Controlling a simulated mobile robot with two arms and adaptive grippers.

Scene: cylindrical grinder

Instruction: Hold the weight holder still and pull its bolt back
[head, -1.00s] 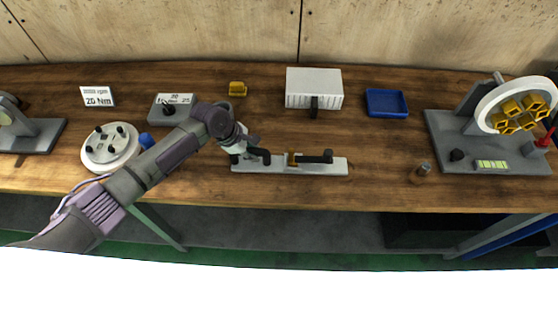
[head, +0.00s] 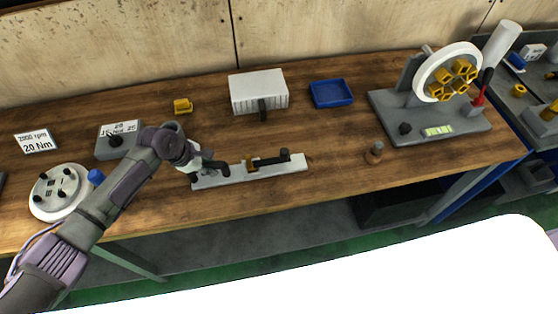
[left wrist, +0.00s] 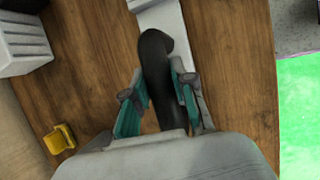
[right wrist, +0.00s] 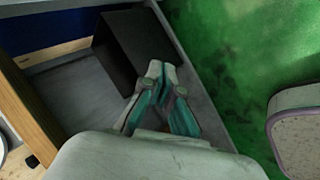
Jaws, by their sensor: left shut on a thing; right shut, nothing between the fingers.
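The weight holder looks to be the long pale grey bar (head: 240,177) lying near the table's front edge. On it are a curved black handle (head: 216,168) at the left, a small brass piece (head: 249,164) and a black rod with an upright knob (head: 284,154), which looks like the bolt. My left gripper (head: 197,163) is at the bar's left end. In the left wrist view its teal fingers (left wrist: 160,92) are shut on the black handle (left wrist: 156,60). My right gripper (right wrist: 160,84) is shut and empty, away from the holder, above the floor near the bench's lower shelf.
Behind the bar stand a white ribbed box (head: 258,92) and a blue tray (head: 331,93). A brown peg (head: 374,153) stands right of the bar, before a wheel fixture (head: 447,75). A round white plate (head: 60,192) and grey dial box (head: 119,140) are at left.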

